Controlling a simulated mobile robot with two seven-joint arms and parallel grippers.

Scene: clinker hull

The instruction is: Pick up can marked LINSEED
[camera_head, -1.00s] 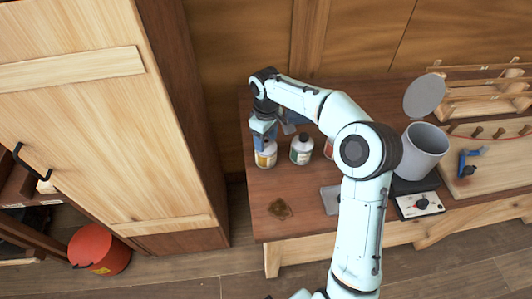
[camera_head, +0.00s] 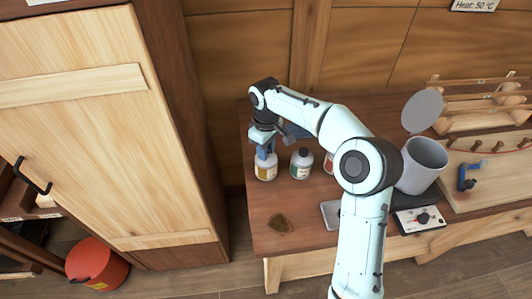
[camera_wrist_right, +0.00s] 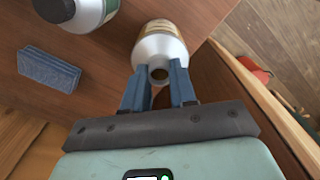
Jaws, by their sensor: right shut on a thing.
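A pale can with a yellowish-brown label (camera_head: 265,171) stands at the left end of the wooden bench; its lettering is too small to read. My right gripper (camera_head: 266,152) comes down from above and is shut on this can's top. In the right wrist view the can (camera_wrist_right: 160,44) has its neck between the blue fingers (camera_wrist_right: 158,84), and only the edge of its label shows. A second can with a dark cap and green label (camera_head: 301,164) stands just right of it. My left gripper is not in view.
A third, reddish can (camera_head: 329,162) is partly hidden by my right arm. A blue block (camera_wrist_right: 50,69) lies near the cans. A grey pot (camera_head: 421,167) stands farther right. A tall wooden cabinet (camera_head: 90,150) is left of the bench, with a red bucket (camera_head: 97,263) on the floor.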

